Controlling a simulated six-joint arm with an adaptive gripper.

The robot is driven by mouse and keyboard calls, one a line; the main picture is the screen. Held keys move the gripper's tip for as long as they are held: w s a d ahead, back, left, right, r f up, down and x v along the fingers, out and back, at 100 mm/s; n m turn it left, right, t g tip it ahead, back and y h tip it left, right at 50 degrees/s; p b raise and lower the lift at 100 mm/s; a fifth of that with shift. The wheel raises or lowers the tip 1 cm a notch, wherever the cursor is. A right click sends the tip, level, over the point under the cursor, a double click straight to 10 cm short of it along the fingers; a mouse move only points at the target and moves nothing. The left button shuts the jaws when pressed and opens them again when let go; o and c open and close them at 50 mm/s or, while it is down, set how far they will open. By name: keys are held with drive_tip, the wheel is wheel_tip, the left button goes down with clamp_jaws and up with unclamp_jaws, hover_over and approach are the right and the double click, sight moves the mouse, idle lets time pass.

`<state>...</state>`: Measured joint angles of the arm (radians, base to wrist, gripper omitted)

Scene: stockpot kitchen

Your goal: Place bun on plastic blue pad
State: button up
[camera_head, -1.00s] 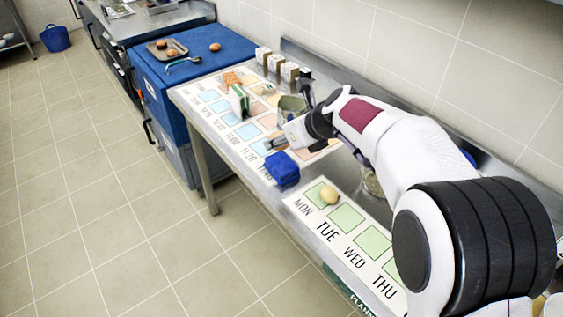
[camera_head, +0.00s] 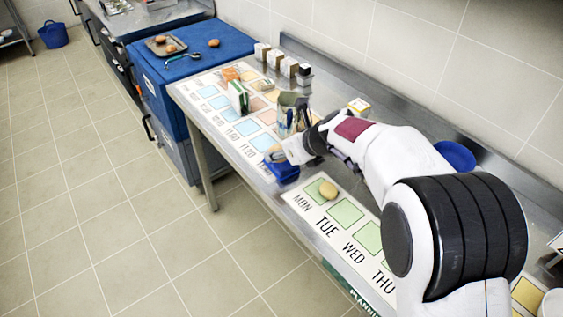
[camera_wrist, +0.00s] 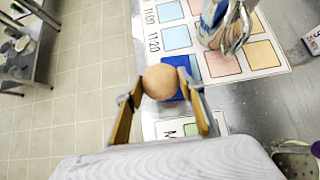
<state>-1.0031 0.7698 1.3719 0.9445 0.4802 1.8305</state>
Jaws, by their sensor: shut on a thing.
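My gripper (camera_wrist: 162,90) is shut on a round brown bun (camera_wrist: 160,82), held between its two fingers in the wrist view. Behind the bun in that view is the plastic blue pad (camera_wrist: 181,95), partly hidden by the bun and fingers. In the head view, my gripper (camera_head: 277,155) is right over the blue pad (camera_head: 286,174), which lies near the table's front edge. I cannot tell whether the bun touches the pad.
Another round bun (camera_head: 328,190) lies on the MON square of the planner sheet (camera_head: 312,208). A blue bowl (camera_head: 455,155) is behind my arm.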

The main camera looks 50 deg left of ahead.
drive_tip(key=shift+f, duration=0.25)
drive_tip(key=shift+f, duration=1.9)
drive_tip(key=shift+f, duration=0.15)
drive_tip(key=o, duration=1)
drive_tip(key=shift+o, duration=0.2)
